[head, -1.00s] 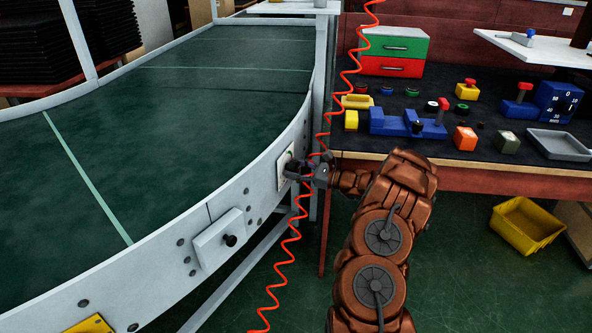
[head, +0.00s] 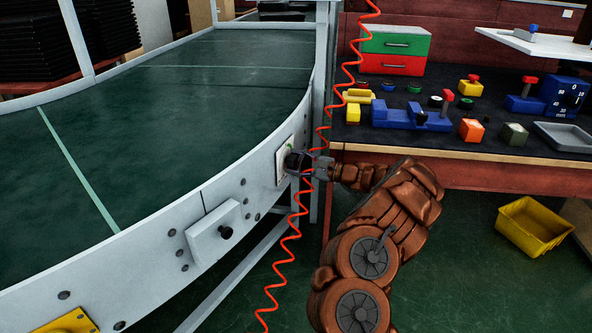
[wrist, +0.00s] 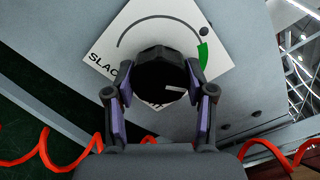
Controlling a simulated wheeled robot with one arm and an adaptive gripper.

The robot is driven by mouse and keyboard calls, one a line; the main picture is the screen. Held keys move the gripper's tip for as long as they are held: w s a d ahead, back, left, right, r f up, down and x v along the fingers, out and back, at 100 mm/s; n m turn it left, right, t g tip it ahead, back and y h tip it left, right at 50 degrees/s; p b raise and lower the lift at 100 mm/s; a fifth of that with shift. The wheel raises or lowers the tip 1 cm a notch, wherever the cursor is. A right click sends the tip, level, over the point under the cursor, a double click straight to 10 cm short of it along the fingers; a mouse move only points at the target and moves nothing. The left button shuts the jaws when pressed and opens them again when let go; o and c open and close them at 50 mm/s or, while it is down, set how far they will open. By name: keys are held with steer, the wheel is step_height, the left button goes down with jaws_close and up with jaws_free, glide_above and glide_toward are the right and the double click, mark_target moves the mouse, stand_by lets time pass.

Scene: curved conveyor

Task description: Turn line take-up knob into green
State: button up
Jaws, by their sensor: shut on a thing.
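The take-up knob (wrist: 160,72) is black and many-sided, mounted on a white plate (wrist: 128,22) on the conveyor's side wall. The plate carries a dark arc, partly hidden lettering that begins "SLAC", and a green mark (wrist: 203,56) at the right end of the arc. A small white line shows on the knob's face, towards its lower right in the wrist view. My gripper (wrist: 160,92) is shut on the knob, one finger at each side. In the head view my gripper (head: 305,166) reaches the plate from the right and hides part of the knob.
The curved green conveyor (head: 190,120) fills the left. A red coiled cable (head: 292,235) hangs close to my gripper. The workbench (head: 450,150) with several devices stands right; a yellow bin (head: 530,228) lies on the floor.

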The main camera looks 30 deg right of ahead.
steer(key=shift+n+b, duration=0.7)
steer(key=shift+n, duration=0.1)
steer(key=o, duration=1.2)
steer(key=shift+c, duration=0.2)
steer(key=shift+s, duration=0.1)
steer(key=v, duration=1.2)
